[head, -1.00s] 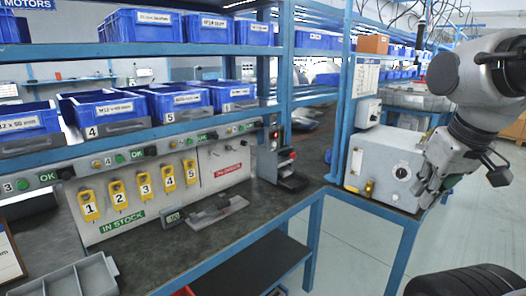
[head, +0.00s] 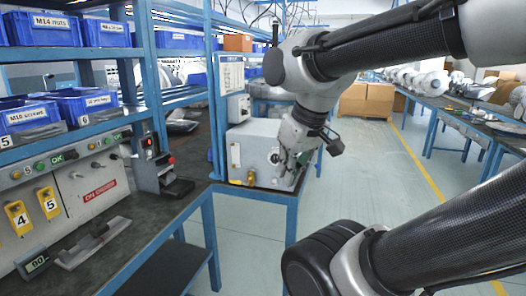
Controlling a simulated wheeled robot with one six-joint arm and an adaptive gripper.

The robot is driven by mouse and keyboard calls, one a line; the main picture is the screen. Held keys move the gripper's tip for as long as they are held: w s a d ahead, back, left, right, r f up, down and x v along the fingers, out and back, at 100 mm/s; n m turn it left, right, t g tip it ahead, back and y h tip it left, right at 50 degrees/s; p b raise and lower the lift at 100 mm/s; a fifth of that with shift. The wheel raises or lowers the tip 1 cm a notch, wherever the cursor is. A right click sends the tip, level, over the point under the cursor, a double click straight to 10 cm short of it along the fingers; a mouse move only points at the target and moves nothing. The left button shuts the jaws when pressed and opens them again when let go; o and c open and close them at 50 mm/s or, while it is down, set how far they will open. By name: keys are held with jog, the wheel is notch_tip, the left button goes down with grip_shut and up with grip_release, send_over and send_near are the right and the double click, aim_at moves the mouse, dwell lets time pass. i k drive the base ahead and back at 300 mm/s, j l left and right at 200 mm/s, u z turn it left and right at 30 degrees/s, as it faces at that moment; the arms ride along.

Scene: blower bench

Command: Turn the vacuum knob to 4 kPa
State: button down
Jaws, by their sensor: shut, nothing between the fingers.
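A light grey box (head: 248,152) stands on the corner of the bench. A dark round knob (head: 275,157) shows on its front face; its scale or reading is too small to read. A brass-coloured fitting (head: 250,177) sits low on the same box. My gripper (head: 288,168) is shut and empty, just right of the knob and in front of the box's right part. I cannot tell whether its fingers touch the box. The gripper hides the right part of the face.
Blue uprights (head: 216,110) and shelves with blue bins (head: 37,30) stand to the left. A small device with a red button (head: 160,165) is on the bench. A second bench (head: 470,105) is far right. The floor (head: 375,165) between the benches is clear.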

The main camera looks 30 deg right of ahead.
aim_at(274, 159)
jog(key=i+z, duration=0.25)
jog(key=z, duration=0.15)
jog(key=i+j+z, duration=0.2)
jog(key=z, duration=0.15)
jog(key=i+j+z, duration=0.2)
jog(key=z, duration=0.2)
